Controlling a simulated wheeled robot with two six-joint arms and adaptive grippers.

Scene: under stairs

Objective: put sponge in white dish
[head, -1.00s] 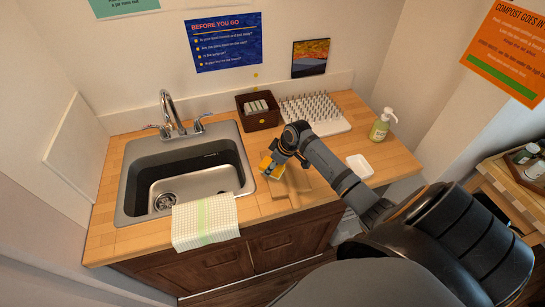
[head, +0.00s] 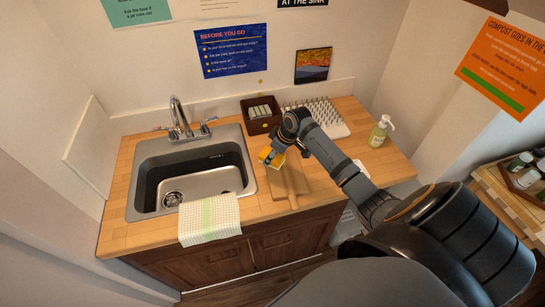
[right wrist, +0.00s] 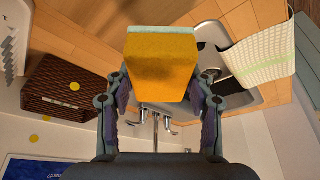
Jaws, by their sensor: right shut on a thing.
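My right gripper (head: 274,152) is shut on a yellow sponge with a pale blue-green layer (right wrist: 160,62). In the head view the sponge (head: 268,157) is at the far-left end of the wooden cutting board, seemingly just above it. The right wrist view shows the sponge squarely between both fingers. The white dish (head: 361,168) is on the counter to the right of the board. Only a small part of it shows, as my right forearm covers the rest. My left gripper is not in view.
A cutting board (head: 287,185) lies under the gripper. The sink (head: 190,180) is to its left, with a checked towel (head: 209,219) over the front edge. A brown basket (head: 261,116), spiked drying rack (head: 320,119) and soap bottle (head: 380,131) stand behind.

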